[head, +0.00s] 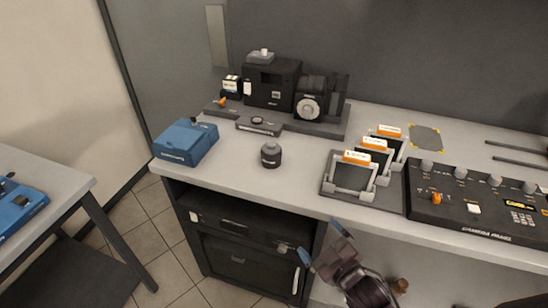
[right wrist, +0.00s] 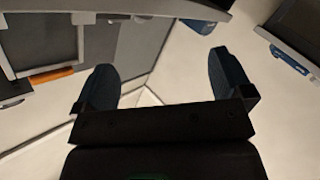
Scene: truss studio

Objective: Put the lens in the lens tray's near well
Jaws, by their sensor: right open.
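The lens (head: 271,155), a short black cylinder, stands upright on the light worktop left of centre, apart from other things. My right gripper (head: 322,243) is open and empty, in front of the worktop's front edge, to the right of and nearer than the lens. In the right wrist view its two dark fingers (right wrist: 163,82) stand wide apart with nothing between them. The lens cannot be made out in that view. My left gripper is not in view.
A blue box (head: 186,142) stands left of the lens. A dark platform (head: 329,129) with camera gear lies behind it, with a low grey block (head: 259,126) in front. A rack with orange-topped frames (head: 373,145) and a control panel (head: 475,198) are right. Worktop around the lens is clear.

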